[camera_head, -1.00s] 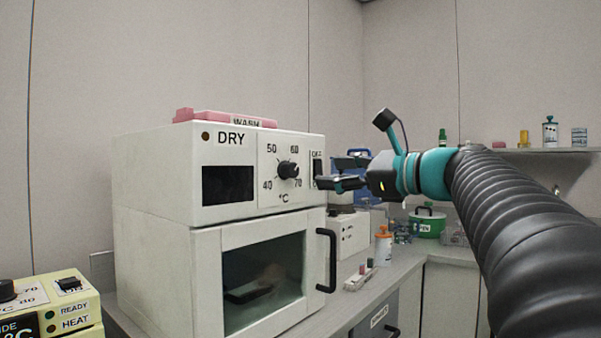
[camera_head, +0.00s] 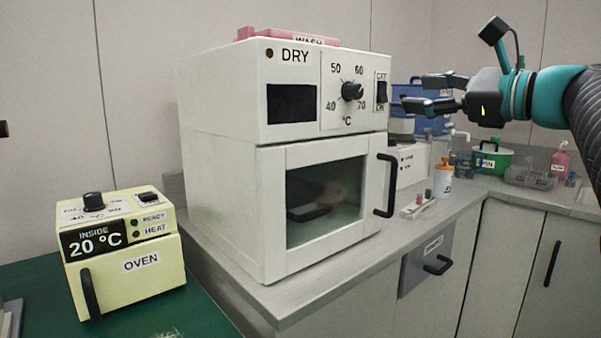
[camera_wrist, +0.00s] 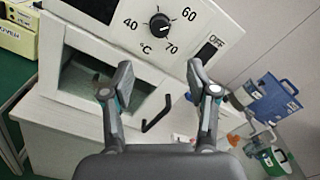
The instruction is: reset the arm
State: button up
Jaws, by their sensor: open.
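My gripper (camera_head: 428,93) is open and empty. In the head view it hangs in the air at the upper right, just right of the control panel of the white DRY cabinet (camera_head: 222,130). In the wrist view my gripper (camera_wrist: 158,85) has its two fingers spread apart with nothing between them. The cabinet's temperature dial (camera_wrist: 160,25) and OFF switch label show beyond the fingertips. I cannot tell the exact gap between the fingers and the cabinet.
A yellow oven (camera_head: 130,275) reading 20 °C stands on a green surface at the left. A pink WASH item (camera_head: 290,37) lies on the cabinet.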

jog(key=s+d+f+n+g+h, duration=0.15)
jog(key=f+n+h, duration=0.25)
jog(key=f, duration=0.8)
jog(key=s+d+f+n+g+h, duration=0.1)
jog(key=d+f+n+g+h, duration=0.15)
jog(key=f, duration=0.95)
jog(key=s+a+f+n+g+h, duration=0.2)
jog(key=s+a+f+n, duration=0.4)
jog(key=s+f+n, duration=0.1)
jog(key=s+a+f+n+g+h, duration=0.2)
jog(key=s+a+f+n+g, duration=0.1)
jog(key=s+a+f+n, duration=0.3)
jog(key=s+f+n, duration=0.2)
jog(key=s+f, duration=0.2)
jog(key=f, duration=0.2)
jog(key=shift+a+f, duration=0.15)
jog(key=shift+a, duration=0.15)
jog(key=shift+s, duration=0.1)
